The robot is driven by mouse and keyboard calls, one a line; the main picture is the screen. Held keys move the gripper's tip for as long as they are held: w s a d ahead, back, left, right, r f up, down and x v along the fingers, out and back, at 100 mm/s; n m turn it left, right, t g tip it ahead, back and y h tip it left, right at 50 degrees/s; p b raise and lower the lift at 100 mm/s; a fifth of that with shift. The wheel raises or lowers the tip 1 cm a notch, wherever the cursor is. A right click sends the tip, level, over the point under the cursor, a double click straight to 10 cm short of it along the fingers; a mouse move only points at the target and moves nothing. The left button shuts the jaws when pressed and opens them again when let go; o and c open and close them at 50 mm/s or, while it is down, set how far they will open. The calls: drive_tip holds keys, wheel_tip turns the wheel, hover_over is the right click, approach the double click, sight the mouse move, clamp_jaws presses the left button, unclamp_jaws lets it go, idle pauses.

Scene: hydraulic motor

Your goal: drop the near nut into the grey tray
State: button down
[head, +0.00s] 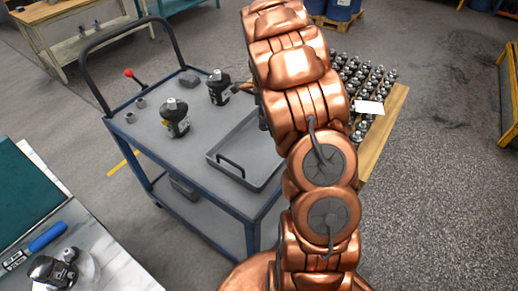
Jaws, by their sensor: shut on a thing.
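Two small dark grey nuts stand on the left part of the blue cart's grey top: the nearer nut (130,117) and, just behind it, a farther nut (141,104). The grey tray (248,146) lies on the right part of the same top, with a dark handle at its near side. The part of its floor that shows is empty; my copper arm covers its right end. My arm rises through the middle of the view and leaves at the top edge.
Two dark motors, the near one (175,118) and the far one (218,88), stand between the nuts and the tray. A red-knobbed lever (129,73) and a handle frame rise at the cart's left. A wooden pallet (384,140) with several metal parts stands right, behind my arm.

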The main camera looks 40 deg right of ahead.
drive_tip(key=shift+f, duration=1.15)
drive_tip(key=c, duration=0.9)
unclamp_jaws()
drive_tip(key=shift+c, duration=0.2)
drive_tip(key=shift+r, duration=0.15)
wheel_tip(320, 180, up, 12)
drive_tip(key=shift+a, duration=0.1)
